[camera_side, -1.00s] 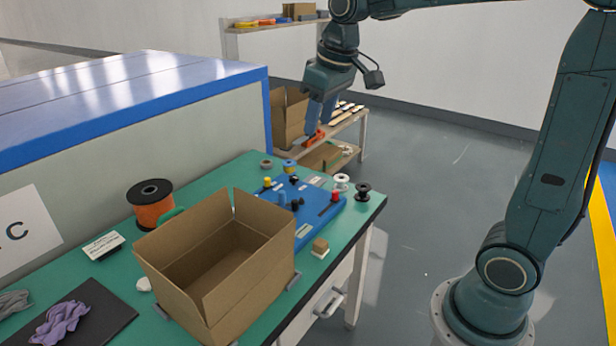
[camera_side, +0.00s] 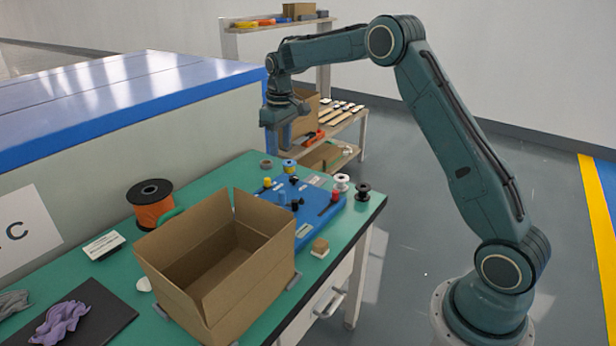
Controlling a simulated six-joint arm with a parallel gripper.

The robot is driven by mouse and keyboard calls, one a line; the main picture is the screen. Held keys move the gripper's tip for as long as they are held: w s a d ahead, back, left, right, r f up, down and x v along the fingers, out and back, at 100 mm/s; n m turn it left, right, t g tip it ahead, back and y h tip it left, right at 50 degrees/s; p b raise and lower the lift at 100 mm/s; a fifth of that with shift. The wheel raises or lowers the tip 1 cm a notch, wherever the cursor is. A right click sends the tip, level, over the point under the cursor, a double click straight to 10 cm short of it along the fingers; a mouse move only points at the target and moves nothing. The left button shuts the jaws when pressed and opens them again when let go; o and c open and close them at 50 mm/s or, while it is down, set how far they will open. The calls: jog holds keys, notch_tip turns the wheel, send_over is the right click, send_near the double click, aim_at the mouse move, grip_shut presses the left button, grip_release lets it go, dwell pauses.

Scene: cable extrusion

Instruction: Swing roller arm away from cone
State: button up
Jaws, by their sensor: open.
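A blue fixture board (camera_side: 312,228) lies on the green table, partly hidden by a cardboard box. It carries small parts: yellow knobs (camera_side: 267,182), a red-topped post (camera_side: 335,195) and a black part (camera_side: 295,205) near a small blue upright piece (camera_side: 282,198). I cannot tell which of these are the roller arm and the cone. My gripper (camera_side: 279,138) points down, open, above and behind the board's far edge. It is clear of the board and touches nothing that I can see; its fingertips are small and hard to make out.
The open cardboard box (camera_side: 188,256) stands directly in front of the board. An orange cable spool (camera_side: 152,206) is at left; white (camera_side: 341,183) and black spools (camera_side: 362,191) are at the right corner. A shelf (camera_side: 340,130) stands behind. The space above the board is free.

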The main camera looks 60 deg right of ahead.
send_over(282, 192)
notch_tip(282, 192, down, 5)
jog(key=shift+f+g, duration=0.2)
jog(key=shift+g, duration=0.1)
jog(key=shift+s, duration=0.1)
notch_tip(282, 192, down, 14)
jog(key=shift+r, duration=0.15)
dwell(0.4)
grip_shut()
